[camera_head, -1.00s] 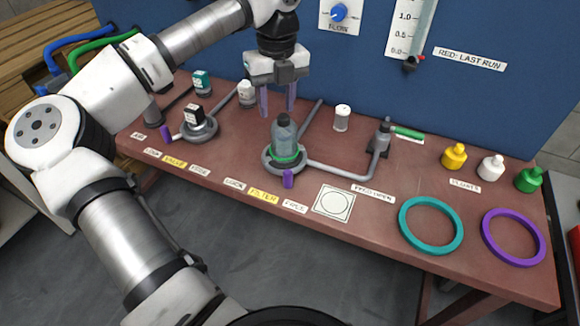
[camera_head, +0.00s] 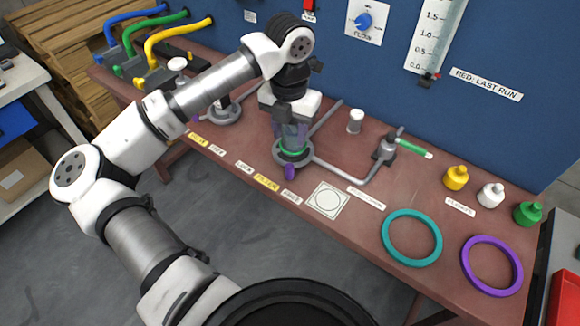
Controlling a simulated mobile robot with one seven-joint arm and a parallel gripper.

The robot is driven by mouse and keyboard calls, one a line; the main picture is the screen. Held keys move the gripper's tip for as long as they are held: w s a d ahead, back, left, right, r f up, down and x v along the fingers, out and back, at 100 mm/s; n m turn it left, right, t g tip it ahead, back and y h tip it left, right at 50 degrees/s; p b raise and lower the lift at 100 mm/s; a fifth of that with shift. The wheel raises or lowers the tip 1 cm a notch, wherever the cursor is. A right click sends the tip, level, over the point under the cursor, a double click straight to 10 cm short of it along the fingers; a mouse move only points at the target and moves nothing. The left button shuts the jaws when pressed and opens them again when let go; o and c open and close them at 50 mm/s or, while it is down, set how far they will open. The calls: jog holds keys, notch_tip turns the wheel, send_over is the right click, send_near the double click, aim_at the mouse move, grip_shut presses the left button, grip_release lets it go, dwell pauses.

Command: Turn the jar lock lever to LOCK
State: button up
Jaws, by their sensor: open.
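The filter jar (camera_head: 292,141) stands upright in a grey ring base, with a green band at its foot; my gripper hides most of its upper part. The purple jar lock lever (camera_head: 290,173) sticks out from the front of the base. Below it is the label strip LOCK (camera_head: 244,166), FILTER (camera_head: 266,182) and FREE (camera_head: 291,198); the lever lies nearest the FREE end.
A grey pipe (camera_head: 340,177) runs right from the base to a valve with a green handle (camera_head: 414,150). A white-capped post (camera_head: 355,121) stands behind. Teal (camera_head: 385,238) and purple (camera_head: 466,268) rings lie front right. A second base (camera_head: 222,113) is partly behind my arm.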

aim_at(289, 165)
notch_tip(289, 165, down, 13)
jog(key=p, duration=0.3)
jog(key=shift+f, duration=0.2)
jog(key=shift+c, duration=0.4)
grip_shut()
